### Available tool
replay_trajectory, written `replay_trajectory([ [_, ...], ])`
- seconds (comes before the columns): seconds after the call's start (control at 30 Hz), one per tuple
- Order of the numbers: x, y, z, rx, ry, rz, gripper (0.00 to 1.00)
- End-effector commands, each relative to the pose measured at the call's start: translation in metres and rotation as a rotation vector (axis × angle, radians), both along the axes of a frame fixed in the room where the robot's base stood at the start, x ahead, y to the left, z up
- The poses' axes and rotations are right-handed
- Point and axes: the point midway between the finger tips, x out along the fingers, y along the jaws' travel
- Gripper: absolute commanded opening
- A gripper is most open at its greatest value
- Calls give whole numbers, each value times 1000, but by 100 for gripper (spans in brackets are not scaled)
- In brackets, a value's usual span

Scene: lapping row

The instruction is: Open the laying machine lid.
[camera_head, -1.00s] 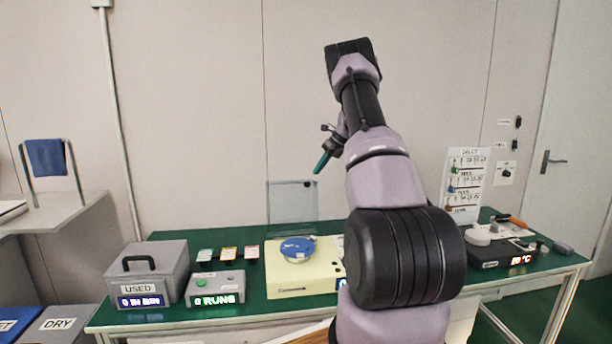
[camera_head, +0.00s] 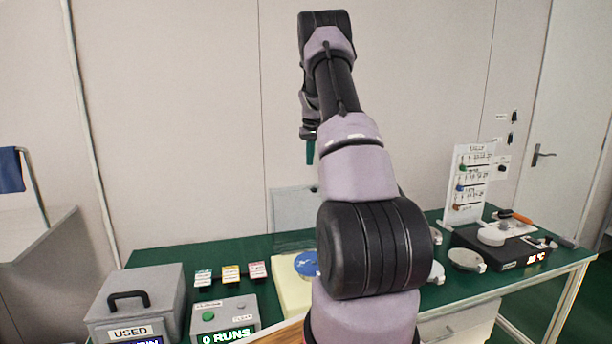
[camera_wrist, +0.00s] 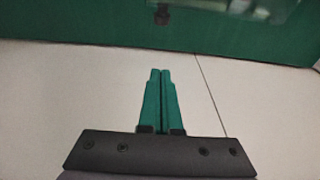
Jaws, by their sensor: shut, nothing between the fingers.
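The cream machine (camera_head: 290,295) with a blue disc (camera_head: 306,264) on top sits on the green table, partly hidden behind my arm. A clear, see-through lid panel (camera_head: 293,212) stands upright at its back edge, so it looks raised. My gripper (camera_head: 310,162) has green fingers and hangs pointing down above the panel in the head view, apart from it as far as I can tell. In the wrist view my gripper (camera_wrist: 161,72) is shut and empty, with part of a clear panel (camera_wrist: 250,8) at the top edge.
The green table (camera_head: 230,247) holds a grey USED box (camera_head: 140,295) and a run-counter box (camera_head: 224,318) at left, with several small coloured cards behind it. At right are a black heated unit (camera_head: 500,250), a round dish (camera_head: 466,259) and an upright label board (camera_head: 468,185).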

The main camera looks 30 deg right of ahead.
Motion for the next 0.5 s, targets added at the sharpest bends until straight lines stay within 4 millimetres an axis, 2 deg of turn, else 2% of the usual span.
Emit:
replay_trajectory([
  [0.17,3,-1,-26,2,5,-1,0],
  [0.5,14,-4,-98,4,4,-3,0],
])
